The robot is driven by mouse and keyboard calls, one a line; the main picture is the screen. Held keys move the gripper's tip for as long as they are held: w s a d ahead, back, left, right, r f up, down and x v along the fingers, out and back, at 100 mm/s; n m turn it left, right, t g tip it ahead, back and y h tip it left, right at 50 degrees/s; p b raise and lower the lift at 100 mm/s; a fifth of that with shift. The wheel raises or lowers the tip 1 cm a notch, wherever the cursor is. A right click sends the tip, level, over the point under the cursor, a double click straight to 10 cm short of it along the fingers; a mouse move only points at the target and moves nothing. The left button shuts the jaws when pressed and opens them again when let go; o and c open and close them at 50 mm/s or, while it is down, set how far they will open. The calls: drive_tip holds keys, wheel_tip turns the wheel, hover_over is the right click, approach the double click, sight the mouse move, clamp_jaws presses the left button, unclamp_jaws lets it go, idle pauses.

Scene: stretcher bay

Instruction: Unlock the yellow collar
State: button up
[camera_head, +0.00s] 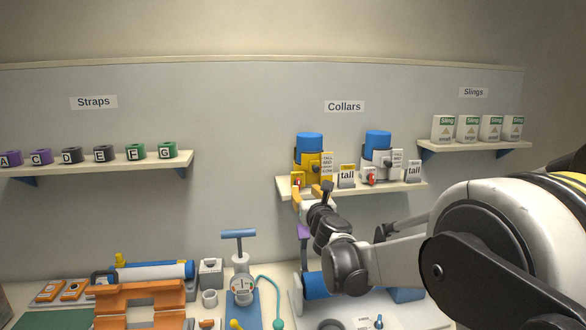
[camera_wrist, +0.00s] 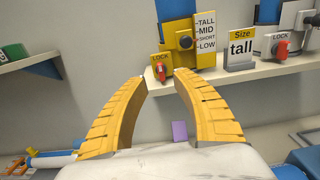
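The yellow collar (camera_head: 314,166) stands on the collar shelf with a blue cylinder on top; its lower part shows in the wrist view (camera_wrist: 178,40).
A "tall" size card (camera_wrist: 240,48) stands right of the yellow collar. A white collar (camera_head: 378,158) with its own red lock lever (camera_wrist: 281,50) stands farther right on the shelf (camera_head: 408,187). The bench below is crowded, including an orange rack (camera_head: 140,293) and a blue-handled tool (camera_head: 239,234).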

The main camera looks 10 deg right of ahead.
sight(299, 180)
drive_tip(key=w+b, duration=0.1)
drive_tip(key=w, duration=0.9)
drive_tip(key=shift+w, duration=0.15)
drive_tip(key=shift+c, duration=0.5)
clamp_jaws()
